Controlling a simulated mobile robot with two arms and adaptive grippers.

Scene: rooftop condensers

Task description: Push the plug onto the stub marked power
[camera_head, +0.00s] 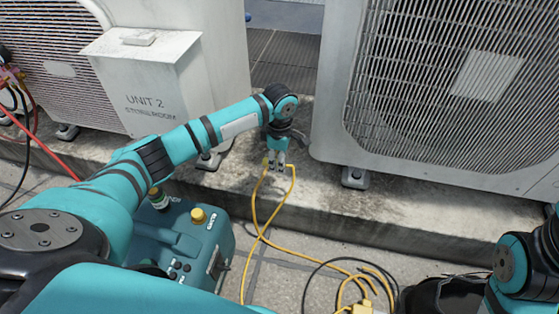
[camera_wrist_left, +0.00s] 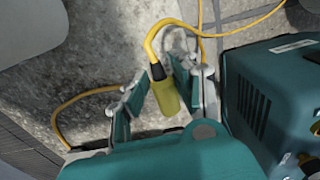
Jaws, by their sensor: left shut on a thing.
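My left gripper (camera_head: 278,166) is low over the concrete ledge between the two condenser units. It is shut on a yellow plug (camera_wrist_left: 164,92), which shows between the fingers in the left wrist view, with a dark collar where the yellow cable (camera_wrist_left: 152,45) joins it. In the head view the fingers mostly hide the plug, and the yellow cable (camera_head: 254,215) runs down from it to the paving. I cannot make out a stub marked power in either view. Only part of my right arm shows at the lower right; its gripper is out of view.
A condenser labelled UNIT 2 (camera_head: 150,100) stands left, another condenser (camera_head: 450,90) right. The concrete ledge (camera_head: 320,205) between them is largely bare. A teal case (camera_head: 205,250) with a yellow knob stands below the ledge. Loose cables (camera_head: 345,275) lie on the paving.

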